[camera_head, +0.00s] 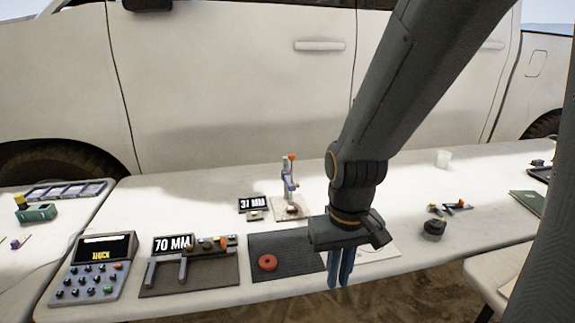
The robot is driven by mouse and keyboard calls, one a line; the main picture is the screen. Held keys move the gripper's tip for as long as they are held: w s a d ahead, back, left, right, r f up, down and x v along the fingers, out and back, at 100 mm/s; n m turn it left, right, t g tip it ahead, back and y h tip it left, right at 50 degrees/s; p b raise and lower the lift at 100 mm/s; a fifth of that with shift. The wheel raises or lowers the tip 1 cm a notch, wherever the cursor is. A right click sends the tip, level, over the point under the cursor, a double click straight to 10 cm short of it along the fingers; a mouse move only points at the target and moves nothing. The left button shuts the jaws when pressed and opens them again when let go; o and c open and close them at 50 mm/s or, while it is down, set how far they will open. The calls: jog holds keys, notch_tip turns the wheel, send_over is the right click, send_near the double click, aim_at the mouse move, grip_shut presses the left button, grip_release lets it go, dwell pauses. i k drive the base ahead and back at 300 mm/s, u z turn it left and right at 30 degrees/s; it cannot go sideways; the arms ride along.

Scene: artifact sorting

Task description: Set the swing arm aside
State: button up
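My gripper (340,266) hangs at the end of my dark arm, pointing down over the front part of the table. Its blue-grey fingers look close together, and I cannot tell whether they are shut or hold anything. No part is clearly marked as the swing arm. A grey bar with an orange tip (212,245) lies across a dark stand by the "70 MM" display. A small upright device with an orange knob (290,180) stands on a light base behind. A small orange-tipped piece (457,205) lies on the right of the table.
A keypad box (92,268) is at the front left. A dark mat (287,245) with a red ring (267,262) lies left of my gripper. A white vehicle (230,80) stands behind the table.

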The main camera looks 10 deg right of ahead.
aim_at(290, 183)
jog(key=k, duration=0.6)
jog(key=u, duration=0.85)
jog(key=i, duration=1.15)
jog(key=z, duration=0.7)
jog(key=i, duration=0.45)
jog(key=z, duration=0.5)
